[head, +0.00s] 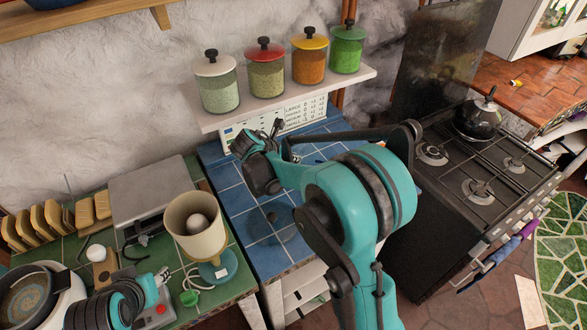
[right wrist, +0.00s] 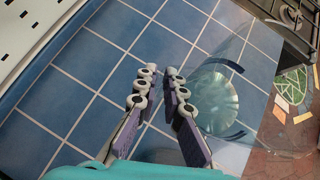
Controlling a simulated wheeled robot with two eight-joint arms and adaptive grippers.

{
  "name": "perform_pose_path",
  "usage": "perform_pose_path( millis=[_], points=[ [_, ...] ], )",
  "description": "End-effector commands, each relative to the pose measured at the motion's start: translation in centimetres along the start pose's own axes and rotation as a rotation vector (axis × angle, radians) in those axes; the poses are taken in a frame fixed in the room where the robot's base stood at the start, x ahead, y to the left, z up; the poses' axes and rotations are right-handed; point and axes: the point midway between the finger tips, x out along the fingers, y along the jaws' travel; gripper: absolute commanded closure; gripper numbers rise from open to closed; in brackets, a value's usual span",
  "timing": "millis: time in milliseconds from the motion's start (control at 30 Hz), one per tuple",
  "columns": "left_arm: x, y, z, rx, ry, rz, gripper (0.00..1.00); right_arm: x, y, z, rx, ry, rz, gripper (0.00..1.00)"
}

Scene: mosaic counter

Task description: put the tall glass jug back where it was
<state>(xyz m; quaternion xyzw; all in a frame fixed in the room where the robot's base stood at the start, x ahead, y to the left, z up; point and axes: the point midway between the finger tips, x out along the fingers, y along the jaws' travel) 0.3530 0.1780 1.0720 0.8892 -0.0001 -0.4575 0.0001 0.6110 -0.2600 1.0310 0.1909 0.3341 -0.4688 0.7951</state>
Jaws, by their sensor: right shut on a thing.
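The tall glass jug is clear and hard to make out. In the right wrist view the jug (right wrist: 222,100) shows as a transparent outline with a pale round base and dark curved bands, right of the fingers. In the head view only faint round glass edges of the jug (head: 283,230) show over the blue tiles. My right gripper (head: 278,128) is shut on the jug; its fingers also show in the right wrist view (right wrist: 160,75). Whether the base touches the counter I cannot tell. My left gripper (head: 155,287) is low at the left, its fingers unclear.
The blue tiled counter (head: 240,207) is mostly clear. A shelf (head: 290,95) with several lidded jars hangs above. A black stove (head: 480,165) with a kettle (head: 482,118) stands right. A cream lamp-like thing (head: 195,225) and toast racks crowd the green counter.

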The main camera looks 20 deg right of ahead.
Motion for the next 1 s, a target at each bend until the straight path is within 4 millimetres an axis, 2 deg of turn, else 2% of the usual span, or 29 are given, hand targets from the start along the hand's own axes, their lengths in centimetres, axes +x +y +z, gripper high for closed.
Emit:
perform_pose_path(
  millis=[133, 400, 733, 800, 833, 1000],
  points=[
    [0.2, 0.0, 0.2, 0.000, 0.000, 0.000, 0.60, 0.6, 0.3, -0.4, -0.001, -0.001, -0.001, 1.00],
    [1.3, 0.0, 0.9, 0.000, 0.000, 0.000, 0.60, 3.0, 0.3, -2.9, -0.001, -0.001, 0.000, 1.00],
    [1.4, 0.0, 1.0, 0.000, 0.000, 0.000, 0.60, 3.2, 0.2, -3.0, -0.001, -0.001, 0.000, 1.00],
    [1.3, 0.0, 0.9, 0.000, 0.000, 0.000, 0.60, 3.2, 0.3, -3.0, 0.000, 0.000, 0.000, 0.78],
    [1.3, 0.0, 0.9, 0.000, 0.000, 0.000, 0.60, 3.1, 0.2, -3.0, 0.000, 0.000, 0.000, 0.71],
    [1.3, 0.0, 0.9, 0.000, 0.000, 0.000, 0.60, 3.1, 0.2, -3.0, 0.000, 0.000, 0.000, 0.71]
  ],
)
